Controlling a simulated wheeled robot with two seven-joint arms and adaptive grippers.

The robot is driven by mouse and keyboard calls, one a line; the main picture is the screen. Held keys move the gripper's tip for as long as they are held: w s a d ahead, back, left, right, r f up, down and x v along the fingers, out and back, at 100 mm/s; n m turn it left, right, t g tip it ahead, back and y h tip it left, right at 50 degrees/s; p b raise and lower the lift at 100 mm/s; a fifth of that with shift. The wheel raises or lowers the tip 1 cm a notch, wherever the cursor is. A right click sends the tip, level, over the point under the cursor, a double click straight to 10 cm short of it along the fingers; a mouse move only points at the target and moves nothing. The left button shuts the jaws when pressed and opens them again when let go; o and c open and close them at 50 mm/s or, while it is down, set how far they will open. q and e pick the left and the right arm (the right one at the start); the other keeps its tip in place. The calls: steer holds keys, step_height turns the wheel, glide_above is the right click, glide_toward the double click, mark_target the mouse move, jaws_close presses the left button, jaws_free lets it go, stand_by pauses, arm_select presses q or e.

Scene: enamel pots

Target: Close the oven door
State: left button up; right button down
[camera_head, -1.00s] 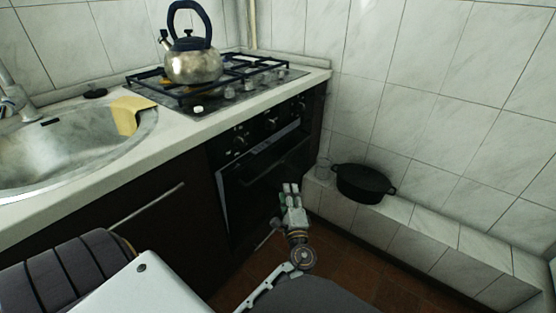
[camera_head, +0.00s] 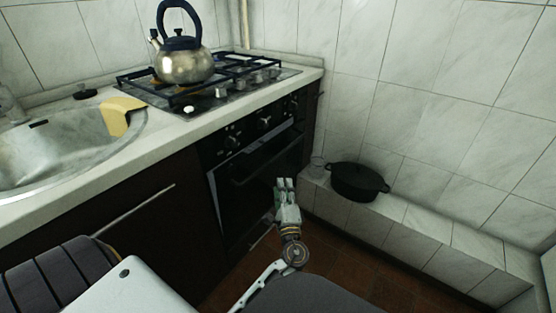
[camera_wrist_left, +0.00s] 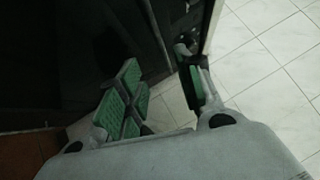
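The black oven (camera_head: 258,165) is built in under the hob in the head view. Its dark door (camera_head: 240,200) stands close to upright, with a pale strip along its top and its left edge. I cannot tell how wide any gap is. My left gripper (camera_head: 286,184) is in front of the door's lower right part, fingers pointing up. In the left wrist view the green-padded fingers of this gripper (camera_wrist_left: 160,98) are apart with nothing between them, and a dark panel (camera_wrist_left: 80,40) fills the upper left. Contact with the door cannot be told. My right gripper is not in view.
A kettle (camera_head: 186,65) stands on the hob (camera_head: 235,88). A sink (camera_head: 60,150) is at the left. A black pot (camera_head: 357,182) and a clear glass (camera_head: 317,167) stand on the tiled ledge (camera_head: 425,235) right of the oven. Brown floor (camera_head: 345,265) is free below the ledge.

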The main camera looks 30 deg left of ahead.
arm_select(q)
steer(key=b+x, duration=0.2)
steer(key=x, duration=1.1)
steer(key=shift+w+a+b, duration=0.25)
steer(key=shift+w+b, duration=0.05)
steer(key=shift+r, duration=0.15)
steer(key=shift+c, duration=0.3)
jaws_close()
